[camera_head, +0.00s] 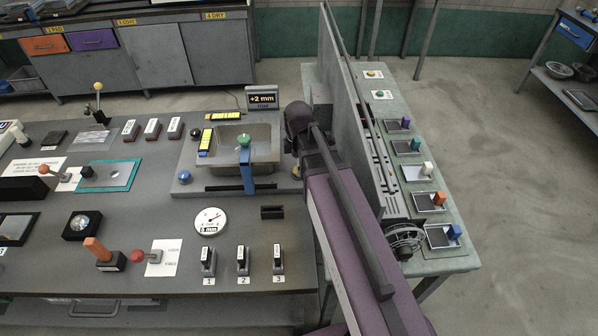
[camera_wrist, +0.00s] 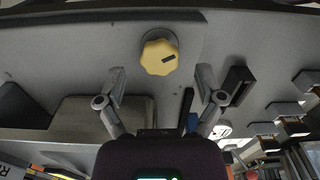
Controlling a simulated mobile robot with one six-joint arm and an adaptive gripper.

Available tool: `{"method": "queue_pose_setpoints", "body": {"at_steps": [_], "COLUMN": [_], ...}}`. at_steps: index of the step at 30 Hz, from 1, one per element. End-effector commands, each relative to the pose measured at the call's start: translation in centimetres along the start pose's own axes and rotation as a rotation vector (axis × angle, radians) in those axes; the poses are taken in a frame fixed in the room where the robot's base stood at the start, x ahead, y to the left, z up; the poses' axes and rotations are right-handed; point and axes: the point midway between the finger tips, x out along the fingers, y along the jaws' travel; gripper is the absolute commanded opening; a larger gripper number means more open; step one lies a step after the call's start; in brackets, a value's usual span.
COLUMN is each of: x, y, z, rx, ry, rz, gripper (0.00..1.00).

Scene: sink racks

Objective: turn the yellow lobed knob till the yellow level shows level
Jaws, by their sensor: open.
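The yellow lobed knob (camera_wrist: 159,57) shows in the wrist view, with a dark mark on its face. My gripper (camera_wrist: 160,80) is open, its two fingers spread to either side below the knob in the picture, not touching it. In the head view my arm covers most of the knob's area. A small display (camera_head: 262,98) behind the sink reads +2 mm.
A tall grey panel (camera_head: 350,125) stands right of my arm. A white dial (camera_head: 210,221) and several numbered switches are in front.

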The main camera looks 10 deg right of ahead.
Motion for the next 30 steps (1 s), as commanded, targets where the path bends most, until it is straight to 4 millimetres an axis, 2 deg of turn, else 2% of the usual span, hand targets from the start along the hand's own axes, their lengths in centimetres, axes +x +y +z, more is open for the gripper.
{"method": "queue_pose_setpoints", "body": {"at_steps": [1, 7, 21, 27, 29, 30], "x": [0.7, 1.49, 1.65, 1.66, 1.66, 1.66], "y": [0.0, 0.0, 0.0, 0.0, -0.01, -0.01], "z": [0.0, -0.01, 0.0, 0.0, 0.0, 0.01], "rx": [0.0, 0.0, 0.0, 0.0, 0.0, 0.0], "ry": [0.0, 0.0, 0.0, 0.0, 0.0, 0.0], "rz": [0.0, 0.0, 0.0, 0.0, 0.0, 0.0], "gripper": [0.87, 0.87, 0.87, 0.28, 0.1, 0.05]}}
